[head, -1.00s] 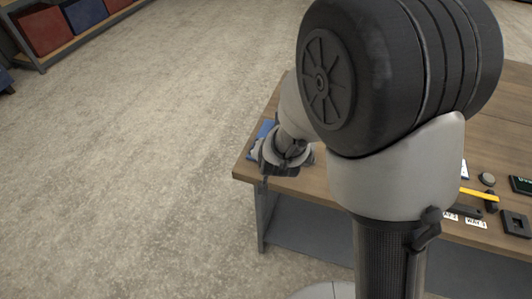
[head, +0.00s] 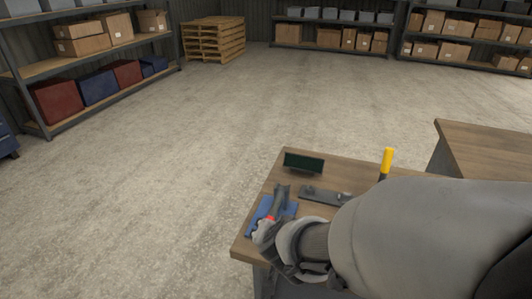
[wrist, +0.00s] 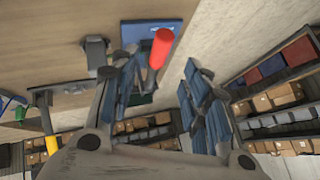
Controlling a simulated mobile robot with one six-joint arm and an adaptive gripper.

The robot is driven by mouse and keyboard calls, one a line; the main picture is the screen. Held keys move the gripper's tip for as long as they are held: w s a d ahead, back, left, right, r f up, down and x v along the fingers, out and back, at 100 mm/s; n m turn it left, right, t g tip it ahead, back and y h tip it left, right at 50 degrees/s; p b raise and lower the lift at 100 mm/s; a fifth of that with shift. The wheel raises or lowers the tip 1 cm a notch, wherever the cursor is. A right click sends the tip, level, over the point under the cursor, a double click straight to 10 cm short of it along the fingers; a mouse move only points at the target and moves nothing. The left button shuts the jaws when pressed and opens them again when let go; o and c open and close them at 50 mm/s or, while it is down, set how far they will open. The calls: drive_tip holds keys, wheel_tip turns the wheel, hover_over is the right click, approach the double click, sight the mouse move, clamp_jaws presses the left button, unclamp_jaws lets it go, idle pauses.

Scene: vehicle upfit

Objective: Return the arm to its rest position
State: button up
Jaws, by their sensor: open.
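My gripper (wrist: 161,72) is open in the wrist view, its two blue-grey fingers spread apart. A red cylindrical handle (wrist: 160,48) shows between the fingertips; I cannot tell how far beyond them it is. It stands out over a blue mat (wrist: 134,30) on the wooden table. In the head view my arm reaches in from the lower right, and its wrist end is over the near left corner of the table (head: 245,243). The blue mat (head: 290,208) shows just beyond it, with a small red part visible.
A dark green panel (head: 304,162), a dark flat fixture (head: 322,195) and a yellow-handled tool (head: 387,160) are on the table. A second wooden table (head: 490,150) stands at right. Shelves (head: 80,70) and pallets (head: 213,40) stand beyond open floor.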

drive_tip(key=shift+s+r, duration=0.1)
idle(0.3)
drive_tip(key=s+d+r+n+g+y, duration=0.15)
drive_tip(key=s+r+n, duration=0.25)
drive_tip(key=s+r, duration=0.45)
drive_tip(key=s+d+r+n+g+h, duration=0.1)
drive_tip(key=s+d+g+h, duration=0.1)
drive_tip(key=s+d, duration=0.8)
drive_tip(key=shift+s+d+h, duration=0.35)
drive_tip(key=shift+s+d, duration=0.05)
drive_tip(key=shift+c, duration=0.5)
